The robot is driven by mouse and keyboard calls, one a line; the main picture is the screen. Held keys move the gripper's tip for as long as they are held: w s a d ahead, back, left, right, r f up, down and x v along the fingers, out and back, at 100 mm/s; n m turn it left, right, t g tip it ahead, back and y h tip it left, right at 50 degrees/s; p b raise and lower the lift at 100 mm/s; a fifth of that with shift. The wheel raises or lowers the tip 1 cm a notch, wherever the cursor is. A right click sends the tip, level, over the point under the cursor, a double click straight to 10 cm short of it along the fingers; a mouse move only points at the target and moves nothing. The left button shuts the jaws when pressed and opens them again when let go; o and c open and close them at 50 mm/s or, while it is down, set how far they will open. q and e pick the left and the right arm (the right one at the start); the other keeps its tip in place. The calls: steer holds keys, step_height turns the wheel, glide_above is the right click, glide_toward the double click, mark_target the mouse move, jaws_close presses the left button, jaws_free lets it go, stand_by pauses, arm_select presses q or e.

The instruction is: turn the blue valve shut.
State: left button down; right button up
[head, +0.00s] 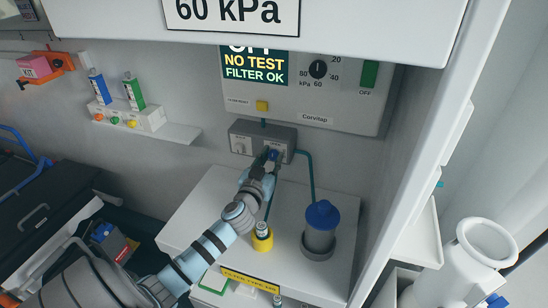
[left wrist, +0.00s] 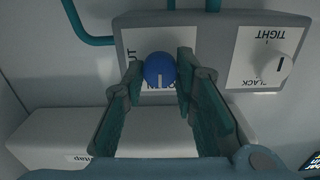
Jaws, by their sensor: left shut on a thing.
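The blue valve (left wrist: 159,72) is a round knob with a pale pointer line, on a white label plate on a grey box. In the left wrist view the line points down the picture; the lettering around the knob is partly covered by it and the fingers. My left gripper (left wrist: 160,80) is shut on the knob, one finger on each side. In the head view the grey valve box (head: 263,136) is on the wall under the control panel, and my left gripper (head: 268,158) hides most of the blue knob. My right gripper is not in view.
A white knob (left wrist: 277,66) marked TIGHT and SLACK sits beside the blue one. A blue-capped canister (head: 320,230) and a yellow-based bottle (head: 262,238) stand on the white cabinet below. The control panel (head: 310,95) overhangs the box; teal pipes run from it.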

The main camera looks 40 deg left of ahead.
arm_select(q)
steer(key=shift+f, duration=0.1)
steer(key=m, duration=0.3)
steer(key=shift+m, duration=0.4)
steer(key=m, duration=0.4)
steer(key=shift+d+f+m+p, duration=0.1)
steer(key=shift+m+p, duration=0.2)
steer(key=m, duration=0.4)
steer(key=shift+f+p, duration=0.1)
steer(key=shift+p, duration=0.25)
steer(key=shift+f+m+p, duration=0.15)
steer(key=shift+m+p, duration=0.15)
steer(key=shift+m, duration=1.8)
steer(key=shift+f, duration=0.1)
